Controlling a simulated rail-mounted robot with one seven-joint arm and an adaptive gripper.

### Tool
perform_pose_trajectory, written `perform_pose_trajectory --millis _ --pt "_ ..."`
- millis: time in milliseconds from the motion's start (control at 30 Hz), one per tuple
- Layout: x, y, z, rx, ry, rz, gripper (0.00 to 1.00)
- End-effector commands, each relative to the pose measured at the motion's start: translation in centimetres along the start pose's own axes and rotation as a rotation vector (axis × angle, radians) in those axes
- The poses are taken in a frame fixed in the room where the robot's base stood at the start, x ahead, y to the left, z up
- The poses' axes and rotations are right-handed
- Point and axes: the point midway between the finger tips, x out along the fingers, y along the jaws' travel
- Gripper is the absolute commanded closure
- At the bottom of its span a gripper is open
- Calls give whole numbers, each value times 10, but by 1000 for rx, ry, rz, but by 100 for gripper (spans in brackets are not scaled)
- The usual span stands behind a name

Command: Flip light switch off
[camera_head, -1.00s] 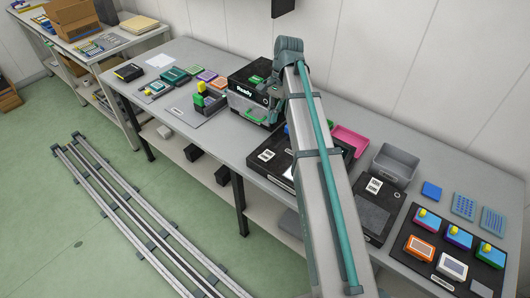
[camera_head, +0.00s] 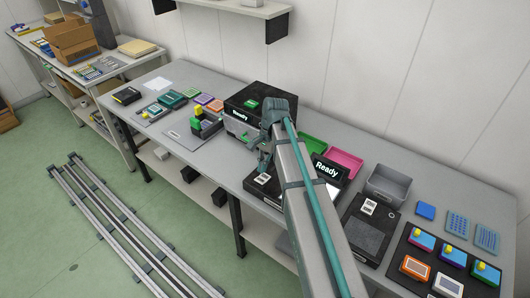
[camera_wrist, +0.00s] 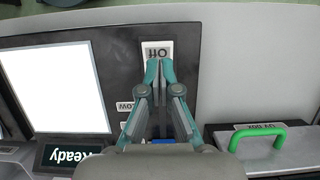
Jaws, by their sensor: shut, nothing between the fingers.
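In the wrist view, a dark panel carries a pale label reading "Off" (camera_wrist: 157,48), upside down in the picture. My gripper (camera_wrist: 160,68) is shut and empty, its fingertips over the lower edge of this label. A second label ending in "ow" (camera_wrist: 125,106) lies left of the fingers. Whatever lies under the fingers, including the switch lever, is hidden. A bright white lit panel (camera_wrist: 68,88) is on the left of the same device. In the head view, my gripper (camera_head: 264,160) is above the black device (camera_head: 262,188), largely hidden by my arm.
A "Ready" display (camera_head: 326,170) stands by the device. A black-topped machine (camera_head: 258,101) with a green handle, seen in the wrist view (camera_wrist: 262,131), is close by. Pink (camera_head: 346,162) and grey (camera_head: 388,182) bins stand to the right. A wall shelf (camera_head: 240,8) hangs above.

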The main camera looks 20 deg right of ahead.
Motion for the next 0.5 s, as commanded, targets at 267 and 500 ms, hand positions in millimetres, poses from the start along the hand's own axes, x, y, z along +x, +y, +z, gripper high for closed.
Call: perform_pose_trajectory --millis 267,500 --pt "28 0 1 0 -1 1 100" --pt "35 0 0 0 1 -1 100"
